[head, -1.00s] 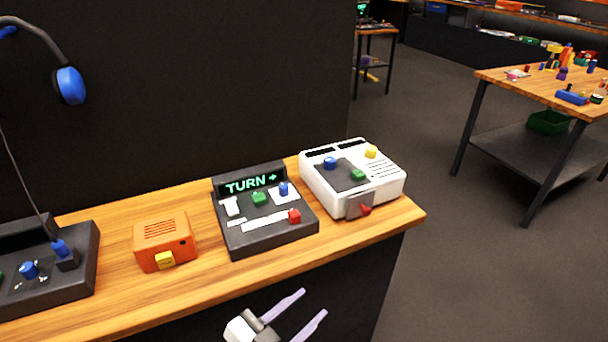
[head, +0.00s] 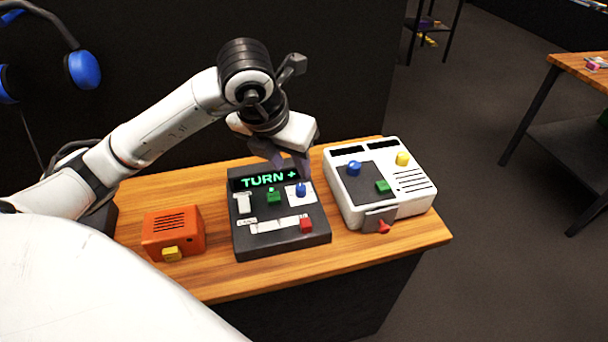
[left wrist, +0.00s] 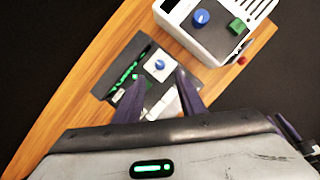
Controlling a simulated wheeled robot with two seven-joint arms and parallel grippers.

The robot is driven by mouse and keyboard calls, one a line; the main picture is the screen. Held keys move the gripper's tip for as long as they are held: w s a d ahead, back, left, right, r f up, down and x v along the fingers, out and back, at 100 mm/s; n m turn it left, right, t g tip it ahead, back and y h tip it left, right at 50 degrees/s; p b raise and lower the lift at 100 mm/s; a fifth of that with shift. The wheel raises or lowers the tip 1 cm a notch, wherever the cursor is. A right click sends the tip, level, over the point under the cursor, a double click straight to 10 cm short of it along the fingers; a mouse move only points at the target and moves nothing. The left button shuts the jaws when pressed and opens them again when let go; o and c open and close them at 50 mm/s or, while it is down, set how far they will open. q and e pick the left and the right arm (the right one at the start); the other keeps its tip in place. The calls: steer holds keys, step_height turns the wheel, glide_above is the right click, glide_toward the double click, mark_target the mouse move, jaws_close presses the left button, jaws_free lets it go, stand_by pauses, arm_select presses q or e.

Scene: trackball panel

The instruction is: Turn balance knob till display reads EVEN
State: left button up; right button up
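The black panel (head: 280,240) stands on the wooden bench, and its display (head: 268,179) reads "TURN +" in green. A blue knob (head: 300,190) sits on a white plate at the panel's upper right; I cannot read its label. My left gripper (head: 288,160) hangs over the back of the panel, close to the display and the blue knob. In the left wrist view its two purple fingers (left wrist: 160,80) are apart with nothing held, and the blue knob (left wrist: 159,64) shows just beyond the gap between them. My right gripper is not in view.
The panel also has a green button (head: 273,197), a red knob (head: 306,224) and a white slider. A white device (head: 405,208) stands close on the right, an orange box (head: 172,228) on the left. A dark wall is behind; blue headphones (head: 82,70) hang upper left.

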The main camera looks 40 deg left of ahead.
mark_target(300, 187)
arm_select(q)
steer(key=x, duration=1)
steer(key=shift+c, duration=0.3)
